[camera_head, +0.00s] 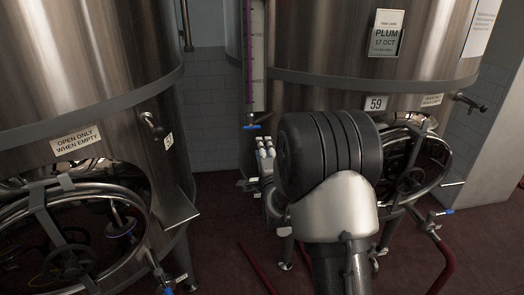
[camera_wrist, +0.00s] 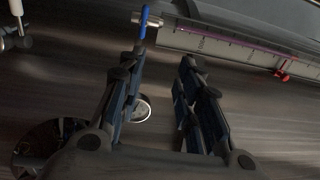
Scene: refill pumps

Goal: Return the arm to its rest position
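My arm reaches forward in the middle of the head view, its dark forearm hiding part of the right tank. My gripper (camera_head: 266,147) is just below the blue valve handle (camera_head: 251,127) at the foot of the level gauge (camera_head: 258,60). In the wrist view my gripper (camera_wrist: 162,65) has its two fingers apart, with nothing held between them. The blue handle (camera_wrist: 144,22) shows there just beyond the left fingertip; whether they touch is unclear. The gauge (camera_wrist: 235,48), with a purple line and a red marker (camera_wrist: 283,77), runs off to the right.
The right steel tank (camera_head: 420,60) bears labels reading PLUM and 59. A left tank (camera_head: 90,60) stands close, with a round hatch (camera_head: 75,235) and a small tap (camera_head: 152,124). Red hoses (camera_head: 445,265) lie on the dark red floor (camera_head: 218,235). A tiled wall (camera_head: 210,120) is behind.

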